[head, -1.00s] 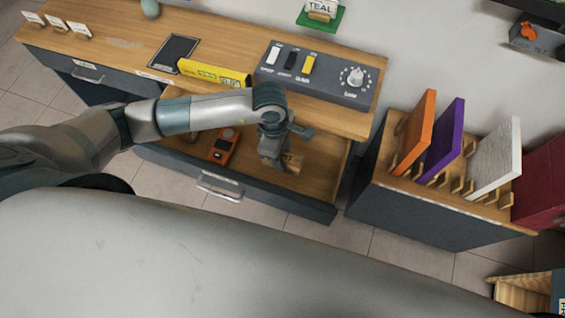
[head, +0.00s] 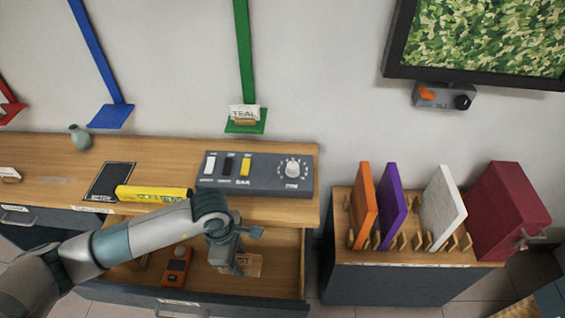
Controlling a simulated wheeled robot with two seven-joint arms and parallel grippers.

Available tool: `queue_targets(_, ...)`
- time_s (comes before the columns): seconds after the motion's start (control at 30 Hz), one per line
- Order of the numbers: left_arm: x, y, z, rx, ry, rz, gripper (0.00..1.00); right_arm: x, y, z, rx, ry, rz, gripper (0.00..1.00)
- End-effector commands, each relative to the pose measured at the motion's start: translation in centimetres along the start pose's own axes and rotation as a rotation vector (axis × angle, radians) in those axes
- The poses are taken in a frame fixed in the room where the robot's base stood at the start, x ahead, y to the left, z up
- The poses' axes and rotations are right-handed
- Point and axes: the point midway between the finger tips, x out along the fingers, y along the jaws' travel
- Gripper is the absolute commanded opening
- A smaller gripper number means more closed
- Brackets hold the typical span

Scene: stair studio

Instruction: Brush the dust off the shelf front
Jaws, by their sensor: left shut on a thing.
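My left gripper (head: 233,262) reaches down into the open drawer below the counter. It is shut on a tan wooden thing (head: 252,264), which is partly hidden by the fingers; I cannot tell its full shape or whether it is a brush. A faint pale smudge (head: 55,181), perhaps dust, lies on the counter top (head: 140,150) at the left. A green wall shelf (head: 246,127) holds a TEAL card, and a blue wall shelf (head: 110,116) is left of it. I cannot make out dust on their fronts. My right gripper is out of view.
An orange device (head: 176,267) lies in the drawer (head: 284,285), left of my gripper. A yellow level (head: 153,194), a switch box (head: 255,174) and a vase (head: 80,138) stand on the counter. Upright panels stand in a rack (head: 400,257) at right.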

Motion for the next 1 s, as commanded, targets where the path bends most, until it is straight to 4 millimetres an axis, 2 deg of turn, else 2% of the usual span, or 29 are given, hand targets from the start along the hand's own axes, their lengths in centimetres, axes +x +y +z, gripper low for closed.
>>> queue_targets(0.27,-1.2,-0.1,-1.1,0.213,0.014,-0.018,0.16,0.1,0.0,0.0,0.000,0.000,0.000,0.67)
queue_targets(0.8,-6.3,-1.4,-5.4,1.161,0.023,-0.133,0.16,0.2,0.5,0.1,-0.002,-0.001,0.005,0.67)
queue_targets(1.0,-7.7,-1.8,-6.5,1.409,0.009,-0.169,0.16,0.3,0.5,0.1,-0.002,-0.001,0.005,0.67)
